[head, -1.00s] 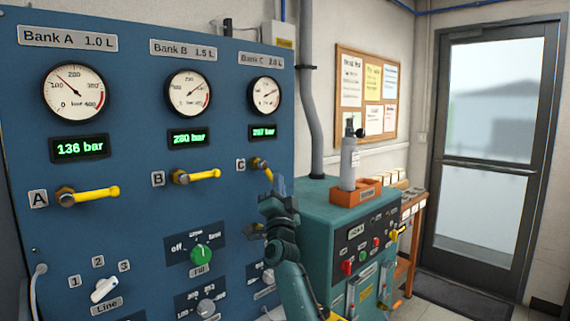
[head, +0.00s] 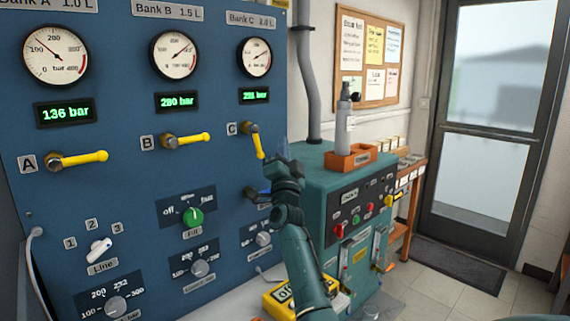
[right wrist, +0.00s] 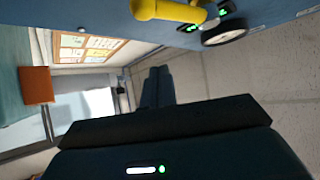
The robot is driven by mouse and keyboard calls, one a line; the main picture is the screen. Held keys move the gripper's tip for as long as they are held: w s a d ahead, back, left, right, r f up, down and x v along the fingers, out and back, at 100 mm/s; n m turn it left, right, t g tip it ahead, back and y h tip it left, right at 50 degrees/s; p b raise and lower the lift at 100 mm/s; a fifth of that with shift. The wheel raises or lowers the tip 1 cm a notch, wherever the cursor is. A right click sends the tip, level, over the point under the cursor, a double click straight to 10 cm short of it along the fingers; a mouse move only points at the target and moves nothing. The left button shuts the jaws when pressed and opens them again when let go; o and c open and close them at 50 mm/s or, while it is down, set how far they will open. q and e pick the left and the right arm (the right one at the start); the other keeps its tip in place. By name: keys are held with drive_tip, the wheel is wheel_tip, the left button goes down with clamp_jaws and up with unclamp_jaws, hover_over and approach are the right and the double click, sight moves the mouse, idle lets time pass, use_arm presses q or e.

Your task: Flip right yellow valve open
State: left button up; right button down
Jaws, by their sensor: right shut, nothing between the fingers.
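The right yellow valve (head: 257,143), marked C, is on the blue panel under the Bank C gauge. Its handle points steeply down, tilted slightly right. Valves A (head: 82,159) and B (head: 187,140) have handles pointing nearly sideways to the right. My right gripper (head: 282,152) is just right of the valve C handle's lower end, with a small gap appearing between them. In the right wrist view its fingers (right wrist: 158,85) are together and empty, and a yellow handle (right wrist: 170,10) shows at the top edge, apart from them. My left gripper is out of view.
A teal cabinet (head: 318,180) with knobs stands just right of the panel, a grey bottle in an orange holder (head: 349,157) on top. A yellow box (head: 283,297) lies low beside my right forearm.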

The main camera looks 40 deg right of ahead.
drive_tip(key=s+a+f, duration=0.2)
drive_tip(key=s+a, duration=0.3)
drive_tip(key=a, duration=0.2)
drive_tip(key=shift+s+a+b, duration=0.15)
drive_tip(key=shift+s+b, duration=0.2)
drive_tip(key=shift+b, duration=0.1)
drive_tip(key=shift+f, duration=0.1)
drive_tip(key=s+a+f+n+g+y, duration=0.1)
drive_tip(key=s+a+f+n+y, duration=0.3)
drive_tip(key=f, duration=0.5)
drive_tip(key=s+a+f+n+g+y+p, duration=0.1)
drive_tip(key=a+f+n+y, duration=0.55)
drive_tip(key=f, duration=0.25)
drive_tip(key=s+a+f+n+g+y, duration=0.1)
drive_tip(key=s+a+f+n+y, duration=0.2)
drive_tip(key=a+f+n+y, duration=0.5)
drive_tip(key=s+a+f+n+g, duration=0.1)
drive_tip(key=s+a+f+g, duration=0.2)
drive_tip(key=s+f, duration=0.5)
drive_tip(key=s+a+f+n+g, duration=0.1)
drive_tip(key=s+a+f+g, duration=0.3)
drive_tip(key=s+f, duration=0.5)
drive_tip(key=s+a, duration=0.1)
drive_tip(key=s, duration=0.2)
drive_tip(key=shift+g+p, duration=0.3)
drive_tip(key=shift+p, duration=0.1)
